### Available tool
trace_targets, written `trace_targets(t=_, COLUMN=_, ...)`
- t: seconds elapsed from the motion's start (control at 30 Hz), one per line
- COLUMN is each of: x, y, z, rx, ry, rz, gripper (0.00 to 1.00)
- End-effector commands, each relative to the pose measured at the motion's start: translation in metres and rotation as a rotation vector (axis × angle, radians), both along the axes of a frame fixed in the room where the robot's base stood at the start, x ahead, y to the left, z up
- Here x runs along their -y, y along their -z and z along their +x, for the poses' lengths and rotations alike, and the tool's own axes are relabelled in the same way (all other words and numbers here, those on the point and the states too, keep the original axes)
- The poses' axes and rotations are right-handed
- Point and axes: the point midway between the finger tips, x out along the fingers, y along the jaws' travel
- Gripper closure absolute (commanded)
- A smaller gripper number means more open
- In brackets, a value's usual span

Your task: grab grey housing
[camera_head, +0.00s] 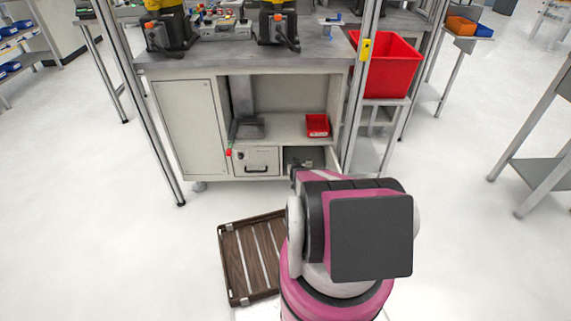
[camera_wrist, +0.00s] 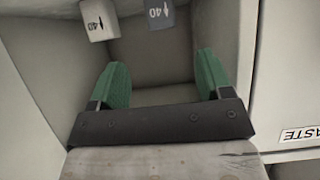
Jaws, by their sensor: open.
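In the wrist view, a grey-blue block (camera_wrist: 158,13) marked "40" with an arrow, likely the grey housing, stands at the top of a grey compartment. In the head view, my arm hides most of the gripper at the bench's lower compartment (camera_head: 305,153).
Compartment walls are close on both sides of the fingers. A panel (camera_wrist: 292,70) with a partly cut label is at right. In the head view, a closed drawer (camera_head: 256,161) is left of the compartment, a small red bin (camera_head: 317,125) above, and a brown slatted crate (camera_head: 236,262) on the floor.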

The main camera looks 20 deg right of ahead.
Motion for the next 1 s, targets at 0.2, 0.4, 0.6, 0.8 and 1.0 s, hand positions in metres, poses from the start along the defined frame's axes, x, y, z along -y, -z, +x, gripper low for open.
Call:
trace_targets(t=0.2, x=0.006, y=0.009, z=0.008, rx=0.016, ry=0.006, rz=-0.006, gripper=0.28)
trace_targets(t=0.4, x=0.013, y=0.023, z=0.033, rx=0.015, ry=0.005, rz=-0.005, gripper=0.28)
trace_targets(t=0.6, x=0.017, y=0.032, z=0.049, rx=0.014, ry=0.005, rz=-0.005, gripper=0.28)
trace_targets(t=0.8, x=0.020, y=0.037, z=0.063, rx=0.014, ry=0.005, rz=-0.005, gripper=0.28)
trace_targets(t=1.0, x=0.027, y=0.049, z=0.089, rx=0.014, ry=0.006, rz=-0.004, gripper=0.28)
